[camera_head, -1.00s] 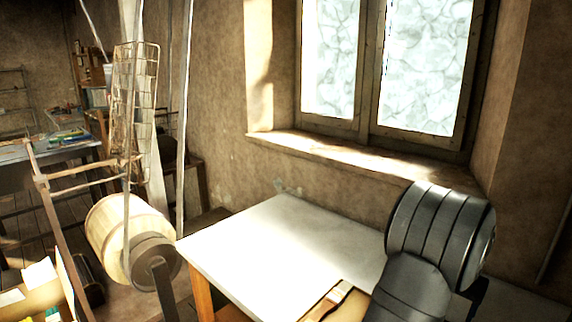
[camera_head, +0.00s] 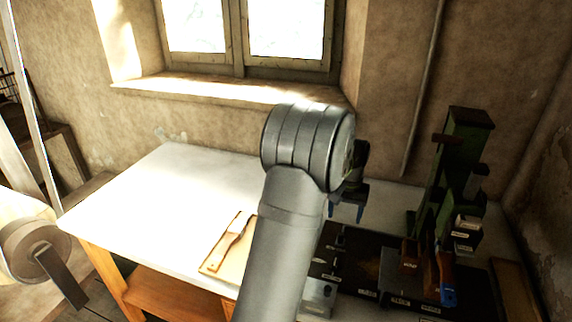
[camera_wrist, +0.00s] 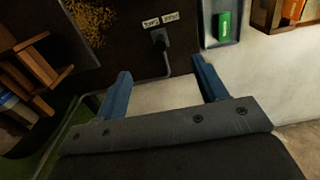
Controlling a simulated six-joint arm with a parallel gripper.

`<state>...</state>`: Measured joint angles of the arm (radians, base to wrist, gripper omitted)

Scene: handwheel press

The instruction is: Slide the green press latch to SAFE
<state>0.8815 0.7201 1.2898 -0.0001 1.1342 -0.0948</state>
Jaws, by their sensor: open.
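The dark green press (camera_head: 458,165) stands upright at the right end of the table. I cannot make out its green latch for certain in either view. A small bright green piece with white marking (camera_wrist: 224,25) lies in a grey tray at the top of the wrist view; I cannot tell whether it belongs to the press. My gripper (camera_head: 347,210) is left of the press, above the dark board, with its blue fingers apart and pointing down. In the wrist view my gripper (camera_wrist: 162,72) is open with nothing between the fingers.
The dark board (camera_head: 345,245) carries small labelled parts. A brown block (camera_head: 410,255) and a blue-and-orange tool (camera_head: 446,275) stand before the press. A brush (camera_head: 236,228) lies on a wooden board. The white table (camera_head: 165,200) is clear at left. Two pale labels (camera_wrist: 161,19) show nearby.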

